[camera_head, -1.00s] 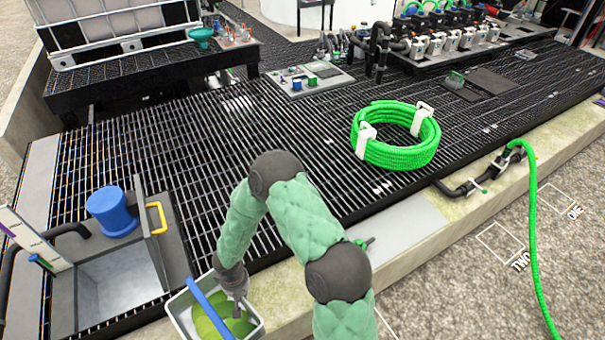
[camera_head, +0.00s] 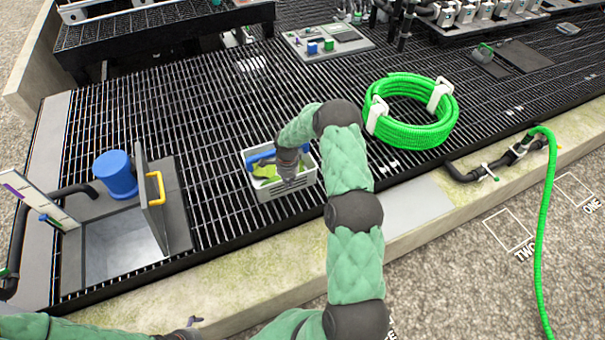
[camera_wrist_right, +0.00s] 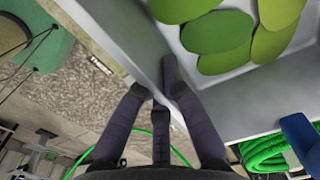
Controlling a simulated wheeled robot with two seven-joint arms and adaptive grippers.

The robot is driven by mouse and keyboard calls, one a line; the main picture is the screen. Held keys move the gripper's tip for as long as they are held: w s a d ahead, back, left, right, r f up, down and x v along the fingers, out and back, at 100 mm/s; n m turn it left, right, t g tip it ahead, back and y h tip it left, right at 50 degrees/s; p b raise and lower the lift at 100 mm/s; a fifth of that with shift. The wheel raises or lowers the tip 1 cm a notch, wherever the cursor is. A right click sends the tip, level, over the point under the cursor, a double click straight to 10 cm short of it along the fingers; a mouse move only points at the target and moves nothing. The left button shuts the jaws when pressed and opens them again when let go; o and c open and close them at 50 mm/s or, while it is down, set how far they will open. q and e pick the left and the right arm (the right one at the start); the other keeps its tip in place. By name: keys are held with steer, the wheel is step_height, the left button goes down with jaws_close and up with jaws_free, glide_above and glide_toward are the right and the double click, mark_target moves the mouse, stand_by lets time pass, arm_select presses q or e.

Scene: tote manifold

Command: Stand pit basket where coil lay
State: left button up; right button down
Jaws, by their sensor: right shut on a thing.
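The pit basket (camera_head: 283,190) is a pale grey open box with a blue handle and green leaf-like pieces inside. It is upright over the black grating, left of the coil; I cannot tell whether it touches the grating. My right gripper (camera_head: 288,174) is shut on its wall. The wrist view shows the dark fingers (camera_wrist_right: 170,88) on both sides of the basket wall (camera_wrist_right: 225,108). The green hose coil (camera_head: 418,133), with white straps, lies on the grating (camera_head: 222,205). My left gripper (camera_head: 192,324) barely shows at the bottom edge; its fingers are unclear.
An open pit (camera_head: 122,245) with a raised grey lid (camera_head: 152,205) and a blue bucket-like part (camera_head: 116,178) are at the left. A small panel (camera_head: 328,42) stands behind. A black pipe valve (camera_head: 478,173) with a green hose is at the right front edge. Grating around the basket is clear.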

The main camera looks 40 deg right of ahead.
steer(key=d+f, duration=0.1)
steer(key=d, duration=0.1)
steer(key=w+d+f+b, duration=0.1)
steer(key=d+f, duration=0.1)
steer(key=d, duration=0.1)
steer(key=shift+w+d, duration=0.35)
steer(key=d+f+b, duration=0.1)
steer(key=d+f, duration=0.1)
steer(key=w+d+f+b, duration=0.1)
steer(key=d+f, duration=0.1)
steer(key=f, duration=0.1)
steer(key=shift+w+d+b, duration=0.1)
steer(key=shift+w+b, duration=0.05)
steer(key=shift+b, duration=0.15)
steer(key=shift+d+f, duration=0.15)
steer(key=shift+f, duration=0.05)
step_height(320, 180, down, 3)
steer(key=shift+f+b, duration=0.15)
steer(key=shift+b, duration=0.75)
